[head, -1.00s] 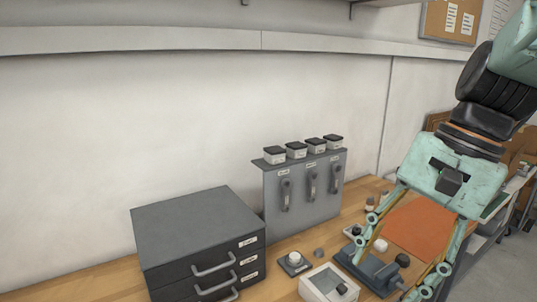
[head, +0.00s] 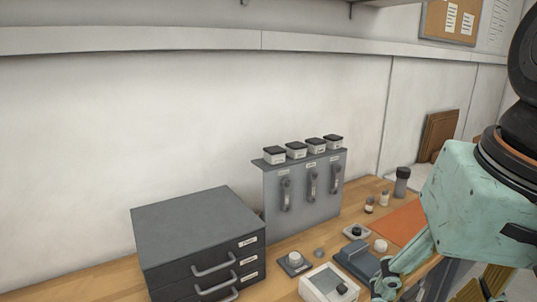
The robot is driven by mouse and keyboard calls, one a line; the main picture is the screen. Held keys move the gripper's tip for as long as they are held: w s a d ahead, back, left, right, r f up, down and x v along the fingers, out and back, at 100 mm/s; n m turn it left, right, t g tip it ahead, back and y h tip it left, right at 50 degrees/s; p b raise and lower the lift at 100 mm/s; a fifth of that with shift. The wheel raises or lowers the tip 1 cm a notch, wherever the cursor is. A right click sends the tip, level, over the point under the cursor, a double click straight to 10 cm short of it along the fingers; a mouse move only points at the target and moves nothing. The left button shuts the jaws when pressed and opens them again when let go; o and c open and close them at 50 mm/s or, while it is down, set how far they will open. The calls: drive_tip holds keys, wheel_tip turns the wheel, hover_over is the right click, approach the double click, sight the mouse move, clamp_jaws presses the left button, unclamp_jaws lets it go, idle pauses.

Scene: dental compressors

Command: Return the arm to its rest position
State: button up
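My gripper (head: 440,286) is at the lower right of the head view, in front of the bench and close to the camera. Its pale green body and one linkage finger show at left; the other finger is partly cut off by the bottom edge. The fingertips are not clearly visible, so I cannot tell its opening or whether it holds anything. My arm's dark wrist joint rises above it at the right edge.
A dark drawer cabinet (head: 195,228) stands on the wooden bench at left. A grey panel with handles (head: 305,190) carries several small jars.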

drive_tip(key=s+n, duration=0.1)
drive_tip(key=s, duration=0.1)
drive_tip(key=n+t, duration=0.1)
drive_tip(key=shift+s+d+r+n+h, duration=0.25)
drive_tip(key=shift+s+d+n+h, duration=0.05)
drive_tip(key=shift+s, duration=0.1)
idle(0.4)
